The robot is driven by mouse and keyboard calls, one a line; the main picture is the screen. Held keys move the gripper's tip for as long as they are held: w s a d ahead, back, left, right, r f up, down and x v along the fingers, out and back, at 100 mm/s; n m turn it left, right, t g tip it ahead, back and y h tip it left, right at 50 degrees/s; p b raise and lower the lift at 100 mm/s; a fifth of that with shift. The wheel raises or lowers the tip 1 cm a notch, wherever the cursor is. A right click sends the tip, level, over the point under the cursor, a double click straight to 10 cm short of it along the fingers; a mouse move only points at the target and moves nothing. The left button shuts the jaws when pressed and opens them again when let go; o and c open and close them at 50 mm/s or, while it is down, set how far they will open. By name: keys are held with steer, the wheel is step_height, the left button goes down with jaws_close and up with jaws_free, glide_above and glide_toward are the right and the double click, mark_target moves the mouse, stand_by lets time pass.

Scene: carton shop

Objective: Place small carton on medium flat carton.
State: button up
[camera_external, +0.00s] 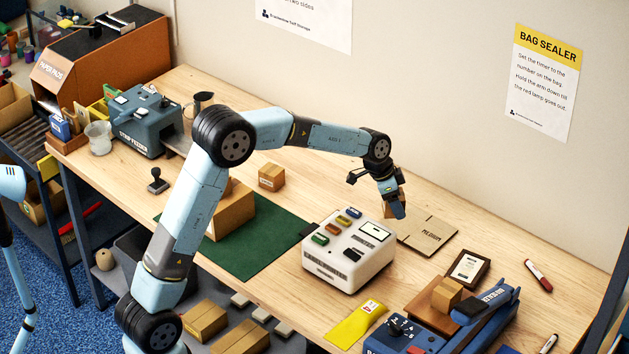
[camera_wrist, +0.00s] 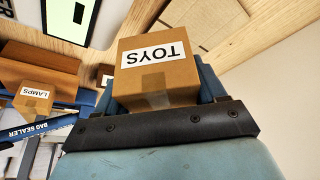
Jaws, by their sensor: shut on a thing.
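A small brown carton labelled TOYS (camera_wrist: 158,75) is held in my gripper (camera_external: 394,206), with blue fingers on both sides of it in the wrist view. In the external view the carton (camera_external: 402,204) is mostly hidden behind the gripper. The medium flat carton (camera_external: 430,234) lies flat on the table, marked MEDIUM, just right of and below the gripper in the picture. Part of it also shows at the top of the wrist view (camera_wrist: 205,22). The held carton appears above the table, near the flat carton's left end; the exact height is hard to tell.
A white device with coloured buttons (camera_external: 331,266) stands close in front of the gripper. A framed card (camera_external: 468,267) and a blue bag sealer (camera_external: 405,335) with a LAMPS carton (camera_external: 447,294) are nearer right. Another small carton (camera_external: 271,177) stands at left. Table behind the flat carton is clear.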

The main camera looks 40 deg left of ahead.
steer(key=w+d+f, duration=0.1)
steer(key=w+f, duration=0.2)
steer(key=w, duration=0.3)
glide_above(424, 227)
steer(key=s, duration=0.1)
steer(key=f, duration=0.3)
steer(key=a+f, duration=0.1)
steer(key=f, duration=0.1)
steer(key=shift+f, duration=1.75)
steer(key=o, duration=1)
steer(key=shift+o, duration=0.2)
steer(key=shift+r, duration=0.1)
